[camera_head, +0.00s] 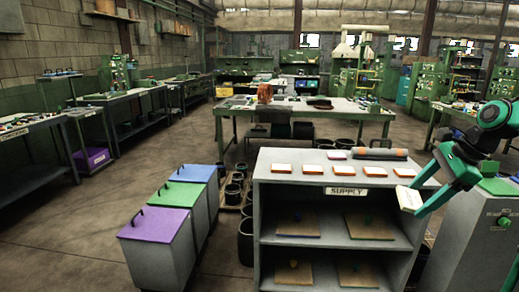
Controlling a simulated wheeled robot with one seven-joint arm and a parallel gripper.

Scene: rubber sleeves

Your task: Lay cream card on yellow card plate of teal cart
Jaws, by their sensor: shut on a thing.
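My gripper (422,200) is at the right, at the end of my teal arm, beside the right end of the grey supply shelf. It is shut on the cream card (408,199), which is pale and tilted, and hangs in front of the shelf's top right corner in the picture. The fingers partly hide the card's right side. I cannot make out a teal cart or a yellow card plate in this view.
A grey cabinet (468,235) stands at right. The floor at left is clear.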

